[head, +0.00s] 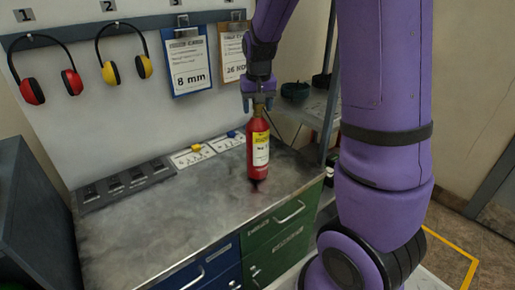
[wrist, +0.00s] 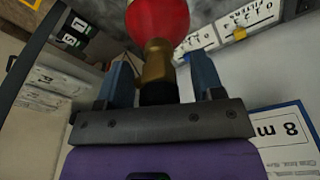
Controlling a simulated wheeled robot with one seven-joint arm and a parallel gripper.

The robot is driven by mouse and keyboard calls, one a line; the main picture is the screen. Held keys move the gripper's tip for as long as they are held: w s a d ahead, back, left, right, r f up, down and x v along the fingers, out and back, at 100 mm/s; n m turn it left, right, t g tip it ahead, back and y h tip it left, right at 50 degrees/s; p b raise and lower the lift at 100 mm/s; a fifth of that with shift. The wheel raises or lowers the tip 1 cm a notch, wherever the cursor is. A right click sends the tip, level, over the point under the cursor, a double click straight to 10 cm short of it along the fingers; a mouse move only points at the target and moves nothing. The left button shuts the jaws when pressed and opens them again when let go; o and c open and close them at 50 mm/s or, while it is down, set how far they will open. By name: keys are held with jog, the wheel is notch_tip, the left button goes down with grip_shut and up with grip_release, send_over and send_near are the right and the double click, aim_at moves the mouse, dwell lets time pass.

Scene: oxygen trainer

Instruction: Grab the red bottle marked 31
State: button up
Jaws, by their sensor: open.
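A red bottle (head: 258,150) with a yellow and white label stands upright on the metal-topped bench near its right side. The number on its label is too small to read. My gripper (head: 258,104) is directly above it, pointing down, with its fingers around the bottle's neck. In the wrist view, the red body (wrist: 160,22) and brass neck (wrist: 157,62) of the bottle show between the two blue-grey fingers of my gripper (wrist: 160,80). The fingers are open, with a visible gap on each side of the neck.
The metal bench top (head: 150,235) is clear at the front left. A dark slotted tray (head: 125,185) and cards with yellow (head: 196,147) and blue knobs lie at the back. Ear defenders (head: 45,70) and clipboards (head: 187,62) hang on the wall. A shelf (head: 315,105) stands at right.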

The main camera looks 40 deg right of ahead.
jog(key=shift+f, duration=0.15)
grip_shut()
jog(key=shift+w, duration=0.1)
jog(key=shift+r, duration=0.2)
